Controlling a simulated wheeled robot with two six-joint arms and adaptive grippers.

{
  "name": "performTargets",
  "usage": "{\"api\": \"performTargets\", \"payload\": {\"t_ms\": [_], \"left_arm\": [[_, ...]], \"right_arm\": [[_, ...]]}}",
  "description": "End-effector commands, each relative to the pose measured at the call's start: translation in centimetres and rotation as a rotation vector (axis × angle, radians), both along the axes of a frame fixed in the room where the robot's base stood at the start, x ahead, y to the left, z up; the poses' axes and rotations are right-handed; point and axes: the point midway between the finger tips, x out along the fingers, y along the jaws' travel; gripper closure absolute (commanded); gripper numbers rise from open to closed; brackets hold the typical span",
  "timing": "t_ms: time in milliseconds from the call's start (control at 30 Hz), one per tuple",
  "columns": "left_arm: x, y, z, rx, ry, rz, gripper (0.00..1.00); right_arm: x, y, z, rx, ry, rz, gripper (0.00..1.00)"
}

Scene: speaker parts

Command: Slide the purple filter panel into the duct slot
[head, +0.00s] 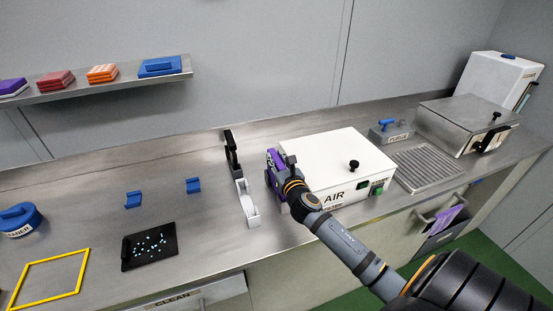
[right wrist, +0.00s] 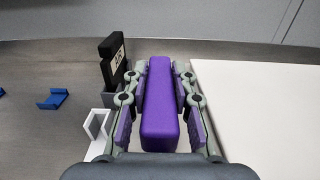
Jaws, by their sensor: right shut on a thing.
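The purple filter panel (right wrist: 158,108) is held upright on edge between the fingers of my right gripper (right wrist: 160,75). In the head view the panel (head: 271,159) shows only as a small purple part beside my right gripper (head: 275,167), at the left end of the white AIR FILTER box (head: 338,165). In the right wrist view the box (right wrist: 250,105) lies just right of the gripper. No slot is visible; the gripper hides much of the box's left end. I cannot tell whether the panel touches the box. My left gripper is not in view.
A black upright piece (head: 231,152) and a white holder (head: 247,203) stand just left of the gripper. A black tray (head: 150,246), blue brackets (head: 193,185) and a yellow frame (head: 50,281) lie further left. A metal grate (head: 427,168) is right of the box.

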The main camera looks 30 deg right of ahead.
Motion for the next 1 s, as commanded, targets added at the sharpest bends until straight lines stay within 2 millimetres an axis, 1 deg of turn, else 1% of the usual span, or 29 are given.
{"api": "performTargets", "payload": {"t_ms": [833, 867, 1000], "left_arm": [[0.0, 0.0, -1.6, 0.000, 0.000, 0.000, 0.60], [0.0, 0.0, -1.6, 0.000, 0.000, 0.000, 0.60], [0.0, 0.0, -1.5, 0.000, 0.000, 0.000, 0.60]], "right_arm": [[0.0, 0.0, -2.1, 0.000, -0.002, 0.001, 1.00], [0.0, 0.0, -2.1, 0.000, -0.002, 0.001, 0.73], [0.0, 0.0, -2.0, 0.000, -0.002, 0.001, 0.54]]}}
